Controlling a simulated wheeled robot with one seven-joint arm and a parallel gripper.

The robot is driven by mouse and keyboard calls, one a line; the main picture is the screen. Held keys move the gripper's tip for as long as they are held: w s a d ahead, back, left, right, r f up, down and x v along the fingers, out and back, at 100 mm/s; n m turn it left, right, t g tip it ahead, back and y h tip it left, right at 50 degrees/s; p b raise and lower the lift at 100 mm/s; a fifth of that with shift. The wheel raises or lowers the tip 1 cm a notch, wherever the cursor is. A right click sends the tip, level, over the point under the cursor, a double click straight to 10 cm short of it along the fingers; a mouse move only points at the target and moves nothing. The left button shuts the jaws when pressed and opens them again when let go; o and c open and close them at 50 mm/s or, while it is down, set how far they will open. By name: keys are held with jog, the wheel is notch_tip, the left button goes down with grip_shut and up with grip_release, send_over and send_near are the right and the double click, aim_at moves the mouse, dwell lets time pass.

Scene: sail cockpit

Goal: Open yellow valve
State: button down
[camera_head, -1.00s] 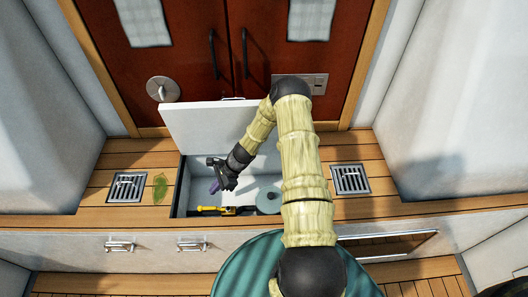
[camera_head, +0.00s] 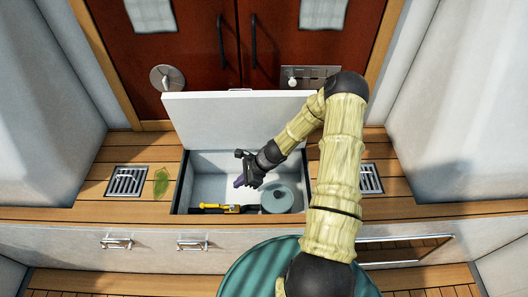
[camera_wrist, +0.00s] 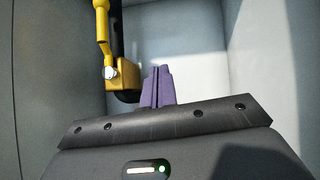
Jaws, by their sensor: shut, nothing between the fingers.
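The yellow valve (camera_head: 217,208) lies low along the front wall of an open locker in the cockpit sole, with a yellow handle and dark body. In the wrist view its yellow handle (camera_wrist: 103,35) runs down from the top edge to a metal bolt and a dark part, left of my fingers. My gripper (camera_head: 240,183) is inside the locker opening, above and behind the valve, apart from it. In the wrist view its purple fingers (camera_wrist: 158,86) are together with nothing between them. Part of the dark valve body is hidden behind the fingers.
The white locker lid (camera_head: 235,120) stands raised behind the opening. Drain grates (camera_head: 126,181) flank the locker, with a green leaf (camera_head: 161,181) on the left. The locker walls are close around my gripper.

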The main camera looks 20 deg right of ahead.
jog(key=s+d+r+m+p, duration=0.1)
jog(key=s+d+r+p, duration=0.3)
jog(key=d+r, duration=0.55)
jog(key=s+a+r+n+h+p, duration=0.1)
jog(key=r+n+p, duration=0.3)
jog(key=r, duration=0.4)
jog(key=s+a+r+n+g+h+p, duration=0.1)
jog(key=s+a+r+n+h+p, duration=0.1)
jog(key=r, duration=0.5)
jog(key=shift+s+a+r+n+g+p, duration=0.2)
jog(key=shift+s+r+n+g+p, duration=0.25)
jog(key=shift+n+p, duration=0.7)
jog(key=shift+f, duration=0.1)
